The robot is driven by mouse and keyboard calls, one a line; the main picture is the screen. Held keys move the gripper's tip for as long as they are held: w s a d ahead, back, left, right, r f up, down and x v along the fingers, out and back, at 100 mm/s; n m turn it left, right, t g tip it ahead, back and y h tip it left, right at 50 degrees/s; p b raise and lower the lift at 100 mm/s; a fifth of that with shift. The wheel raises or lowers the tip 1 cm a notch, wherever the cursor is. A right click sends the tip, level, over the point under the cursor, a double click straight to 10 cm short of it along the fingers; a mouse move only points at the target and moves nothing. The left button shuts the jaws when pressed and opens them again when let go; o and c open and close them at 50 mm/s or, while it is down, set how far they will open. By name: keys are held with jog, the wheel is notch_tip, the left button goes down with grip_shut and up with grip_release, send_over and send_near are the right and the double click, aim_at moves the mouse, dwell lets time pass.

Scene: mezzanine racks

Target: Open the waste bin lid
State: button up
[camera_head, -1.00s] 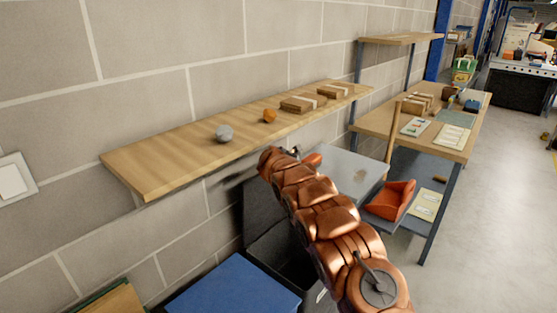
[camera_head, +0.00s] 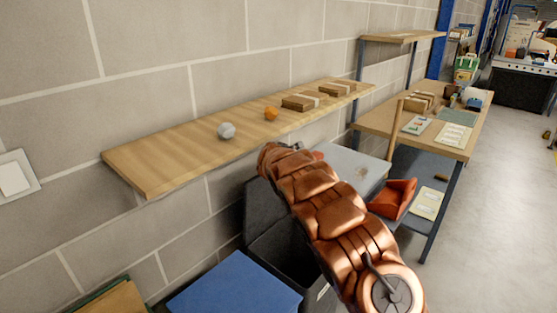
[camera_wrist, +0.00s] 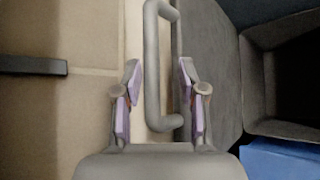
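The waste bin's dark grey lid (camera_head: 258,208) stands raised near the wall, and the dark open bin (camera_head: 285,250) shows below it, partly behind my arm. In the wrist view the lid (camera_wrist: 208,70) is beside a grey loop handle (camera_wrist: 152,75), and the bin's dark inside (camera_wrist: 290,85) is at the right. My gripper (camera_wrist: 159,82) is open, with its two fingers spread on either side of the handle. I see no clear grip on it. In the head view my arm hides the gripper.
A wooden wall shelf (camera_head: 150,172) with a grey ball, an orange item and boxes hangs above the bin. A blue lid (camera_head: 235,287) is in front. A grey table (camera_head: 350,168), an orange bin (camera_head: 392,198) and a workbench (camera_head: 385,122) stand right. The right floor is clear.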

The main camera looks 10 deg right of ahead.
jog(key=shift+v, duration=1.3)
jog(key=shift+a+f, duration=0.1)
jog(key=shift+f, duration=0.05)
